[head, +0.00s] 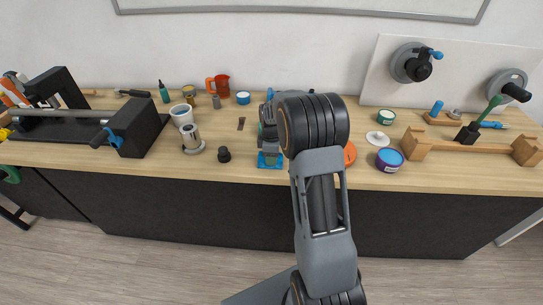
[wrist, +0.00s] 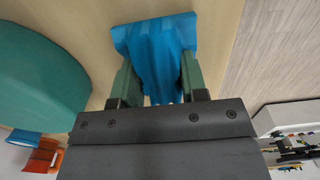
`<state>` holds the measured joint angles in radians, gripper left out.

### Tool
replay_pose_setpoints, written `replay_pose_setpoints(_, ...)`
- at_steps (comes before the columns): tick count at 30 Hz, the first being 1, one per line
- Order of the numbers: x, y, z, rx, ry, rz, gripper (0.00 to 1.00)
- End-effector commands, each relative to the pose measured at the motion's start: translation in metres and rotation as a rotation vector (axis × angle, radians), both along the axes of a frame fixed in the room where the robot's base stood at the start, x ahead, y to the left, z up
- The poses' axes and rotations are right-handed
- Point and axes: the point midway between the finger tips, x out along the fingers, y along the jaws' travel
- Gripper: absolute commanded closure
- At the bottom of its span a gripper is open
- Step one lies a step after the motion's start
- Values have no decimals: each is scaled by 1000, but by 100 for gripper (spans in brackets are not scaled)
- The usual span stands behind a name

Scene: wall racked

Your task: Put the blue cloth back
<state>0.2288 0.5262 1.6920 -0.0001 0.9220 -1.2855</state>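The blue cloth (head: 270,161) shows at the front edge of the wooden bench, just below my gripper (head: 270,147). In the wrist view the cloth (wrist: 160,45) is bunched between the two green fingers of my gripper (wrist: 160,75), with its wider end spreading past the fingertips. The fingers press on it from both sides. The pale bench top lies behind it. I cannot tell whether its far end touches the bench.
A black cup-like piece (head: 224,155) and a metal cylinder (head: 192,139) stand left of my gripper. An orange disc (head: 350,153) and a purple-blue tin (head: 389,160) are to the right. A large green rounded thing (wrist: 40,75) is close by in the wrist view.

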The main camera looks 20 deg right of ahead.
Motion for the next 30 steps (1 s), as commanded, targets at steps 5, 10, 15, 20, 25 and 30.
replay_pose_setpoints(5,0,0,0,0,2,0,41)
replay_pose_setpoints(10,-1,0,0,0,2,0,37)
replay_pose_setpoints(15,0,0,3,0,1,0,37)
replay_pose_setpoints(20,0,0,22,-1,-4,0,37)
replay_pose_setpoints(25,0,3,56,-1,-5,0,37)
replay_pose_setpoints(30,0,2,92,-1,-3,0,37)
